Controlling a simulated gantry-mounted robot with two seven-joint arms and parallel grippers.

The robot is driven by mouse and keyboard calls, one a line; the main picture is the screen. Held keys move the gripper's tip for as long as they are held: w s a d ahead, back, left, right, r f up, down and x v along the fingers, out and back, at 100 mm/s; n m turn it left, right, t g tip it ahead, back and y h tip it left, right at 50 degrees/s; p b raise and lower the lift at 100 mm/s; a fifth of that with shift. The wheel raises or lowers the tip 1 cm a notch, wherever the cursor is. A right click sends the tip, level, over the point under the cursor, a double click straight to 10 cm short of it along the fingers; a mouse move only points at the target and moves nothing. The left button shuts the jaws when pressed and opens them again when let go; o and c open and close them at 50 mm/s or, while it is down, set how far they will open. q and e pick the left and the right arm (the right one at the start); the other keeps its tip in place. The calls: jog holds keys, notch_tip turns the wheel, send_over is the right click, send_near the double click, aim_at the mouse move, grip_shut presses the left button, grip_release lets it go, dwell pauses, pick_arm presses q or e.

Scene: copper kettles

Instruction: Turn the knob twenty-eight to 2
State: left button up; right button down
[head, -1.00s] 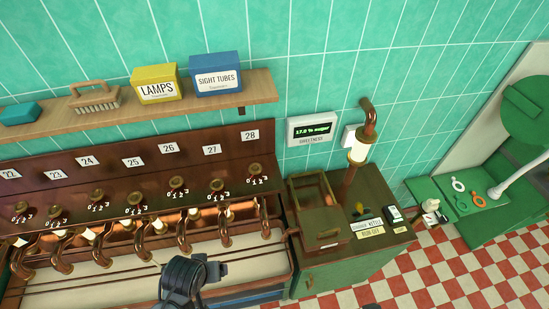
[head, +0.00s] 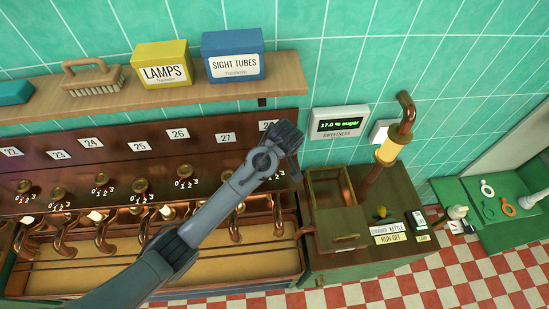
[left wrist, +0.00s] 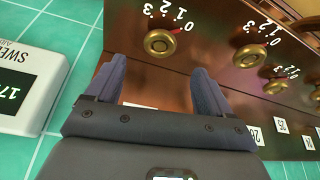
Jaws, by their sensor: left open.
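The brass knob twenty-eight (left wrist: 160,43) is at the end of the row in the left wrist view, with a dial marked 0 to 3 and a red mark on the side near the 0. My left gripper (left wrist: 158,75) is open and empty, its two fingers pointing toward this knob, which shows just beyond and between the tips. I see no contact. In the head view my left gripper (head: 290,150) covers the knob and part of the 28 label (head: 267,125). My right gripper is not in view.
Neighbouring knobs (left wrist: 250,56) stand close by. A shelf (head: 285,83) with boxes hangs above the panel. A sweetness display (head: 340,122) is on the wall to the right, above a green cabinet with a copper pipe (head: 405,112).

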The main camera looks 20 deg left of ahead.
pick_arm(q)
jog(key=p+x, duration=0.1)
jog(key=x, duration=0.6)
jog(key=shift+w+a+f, duration=0.1)
jog(key=shift+w+f, duration=0.1)
jog(key=shift+f, duration=0.15)
jog(key=c, duration=1.1)
jog(key=shift+o, duration=0.2)
